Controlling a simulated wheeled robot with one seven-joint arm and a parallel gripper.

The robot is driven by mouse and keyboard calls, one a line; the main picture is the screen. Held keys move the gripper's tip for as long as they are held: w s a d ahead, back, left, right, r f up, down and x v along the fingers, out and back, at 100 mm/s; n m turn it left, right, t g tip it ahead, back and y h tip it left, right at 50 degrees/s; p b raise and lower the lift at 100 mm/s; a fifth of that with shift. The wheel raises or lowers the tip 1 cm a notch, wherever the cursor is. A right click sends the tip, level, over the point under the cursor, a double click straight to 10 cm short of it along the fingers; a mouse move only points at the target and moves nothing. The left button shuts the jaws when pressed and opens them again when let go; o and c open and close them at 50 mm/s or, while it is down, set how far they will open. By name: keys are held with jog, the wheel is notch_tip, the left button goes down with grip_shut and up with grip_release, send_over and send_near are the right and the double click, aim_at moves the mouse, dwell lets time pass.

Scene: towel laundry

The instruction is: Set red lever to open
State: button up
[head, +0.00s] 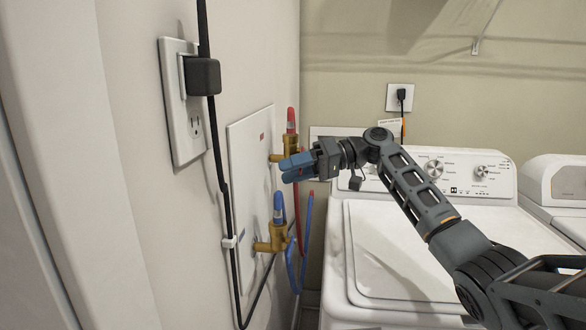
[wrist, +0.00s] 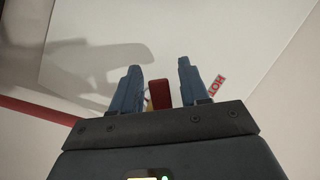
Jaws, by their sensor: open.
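The red lever (head: 291,119) points up from a brass valve (head: 291,145) on the white wall panel at the left. My gripper (head: 287,167) is at the valve, just below the lever in the head view, its blue fingers pointing toward the panel. In the wrist view the fingers (wrist: 157,68) are apart, and the red lever (wrist: 160,93) shows in the gap between them. I cannot tell whether either finger touches it. Part of the brass valve is hidden behind the gripper.
A blue lever (head: 279,206) on a second brass valve (head: 275,238) is below, with red and blue hoses (head: 306,235) close by. A black cord (head: 221,160) runs down the wall. A white washer (head: 400,255) stands at the right. A "HOT" label (wrist: 216,86) is on the panel.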

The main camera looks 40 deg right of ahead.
jog(key=shift+c, duration=0.4)
grip_shut()
jog(key=shift+f+b, duration=0.15)
jog(key=shift+b, duration=0.15)
jog(key=shift+w+d+f+n+t+h+b, duration=0.45)
jog(key=shift+n+h+b, duration=0.3)
jog(key=shift+n+b, duration=0.75)
jog(key=shift+w+d+f+n+t+h+b, duration=0.3)
jog(key=shift+d+n+h+b, duration=0.5)
jog(key=shift+b, duration=1.25)
jog(key=shift+w+d+f+n+t+h+b, duration=0.2)
jog(key=shift+w+d+n+t+h+b, duration=0.3)
jog(key=shift+n+b, duration=1.05)
jog(key=shift+m+h, duration=0.25)
